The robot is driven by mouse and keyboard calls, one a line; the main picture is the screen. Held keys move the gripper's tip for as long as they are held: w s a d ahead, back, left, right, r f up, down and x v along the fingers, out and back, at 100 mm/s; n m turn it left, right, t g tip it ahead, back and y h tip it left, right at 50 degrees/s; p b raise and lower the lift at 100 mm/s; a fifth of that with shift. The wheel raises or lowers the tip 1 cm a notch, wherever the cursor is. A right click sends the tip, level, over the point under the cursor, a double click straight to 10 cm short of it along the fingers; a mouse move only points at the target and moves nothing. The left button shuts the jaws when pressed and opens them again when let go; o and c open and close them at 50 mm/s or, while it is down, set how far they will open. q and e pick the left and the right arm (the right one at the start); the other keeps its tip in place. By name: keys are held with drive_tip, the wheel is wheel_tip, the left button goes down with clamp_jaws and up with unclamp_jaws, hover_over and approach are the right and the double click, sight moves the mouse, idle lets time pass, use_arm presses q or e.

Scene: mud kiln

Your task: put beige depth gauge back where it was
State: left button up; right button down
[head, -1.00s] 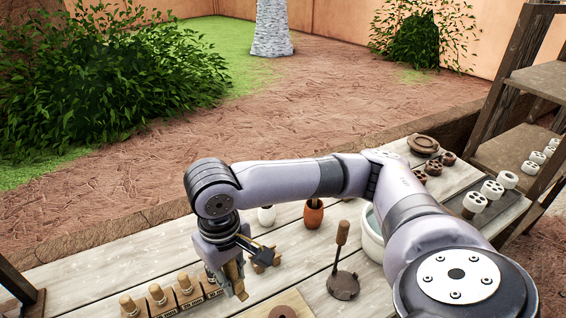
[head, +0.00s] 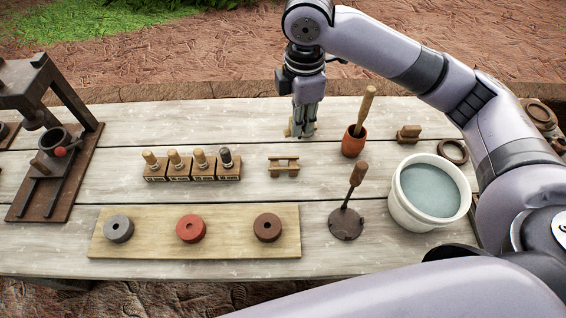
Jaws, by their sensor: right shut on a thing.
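My right gripper (head: 304,132) points down over the back of the table, left of the terracotta pot. It is shut on a small beige piece (head: 289,129), which I take to be the beige depth gauge. The fingers hide most of it, and I cannot tell whether it touches the table. A small wooden rack (head: 283,166) stands empty in front of the gripper. My left gripper is out of view.
Labelled blocks with pegs (head: 192,172) stand left of the rack. A board (head: 137,215) with three discs lies in front. The terracotta pot (head: 353,146), a dark round-based tool (head: 346,224) and a water bucket (head: 398,207) stand right. A press (head: 75,97) stands left.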

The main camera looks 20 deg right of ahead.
drive_tip(key=w+a+r+n, duration=0.2)
drive_tip(key=w+n, duration=0.3)
drive_tip(key=n, duration=1)
drive_tip(key=f+p, duration=0.2)
drive_tip(key=f, duration=1.7)
drive_tip(key=shift+d+f, duration=0.2)
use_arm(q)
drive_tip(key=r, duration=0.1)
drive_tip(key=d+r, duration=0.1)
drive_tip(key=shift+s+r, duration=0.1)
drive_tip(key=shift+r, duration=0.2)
use_arm(e)
drive_tip(key=shift+f, duration=0.3)
drive_tip(key=shift+f, duration=0.15)
drive_tip(key=shift+f, duration=0.35)
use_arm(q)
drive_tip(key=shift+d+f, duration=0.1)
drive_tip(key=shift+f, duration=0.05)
use_arm(e)
drive_tip(key=c, duration=1.5)
unclamp_jaws()
drive_tip(key=shift+o, duration=0.2)
